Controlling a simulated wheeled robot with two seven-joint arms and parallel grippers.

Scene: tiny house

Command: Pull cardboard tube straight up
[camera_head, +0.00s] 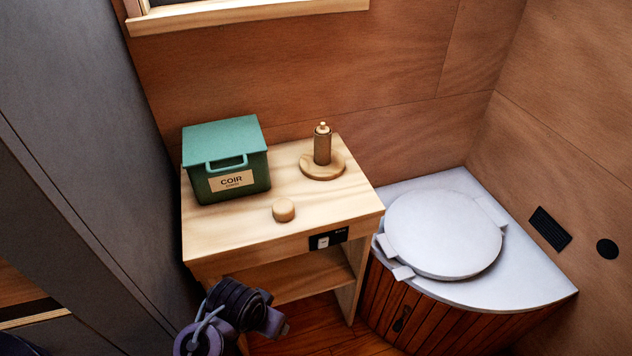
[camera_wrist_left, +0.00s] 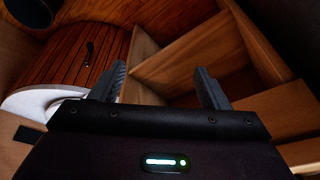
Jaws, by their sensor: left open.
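In the head view, a short brown cardboard tube (camera_head: 322,150) stands upright around a wooden peg, whose rounded tip (camera_head: 322,128) shows above it. The peg rises from a round wooden base (camera_head: 322,167) at the back right of a wooden table. A small round wooden piece (camera_head: 283,209) lies nearer the table's front edge, apart from the base. My left arm shows low in front of the table in the head view; its fingertips are not clear there. In the left wrist view my left gripper (camera_wrist_left: 160,70) is open with nothing between its fingers. My right gripper is out of view.
A green lidded box (camera_head: 230,160) marked COIR stands on the left of the table (camera_head: 235,228). An open shelf (camera_head: 300,273) lies below the tabletop. A white toilet (camera_head: 443,232) fills the right corner. Walls stand left and behind; the space above the tube is clear.

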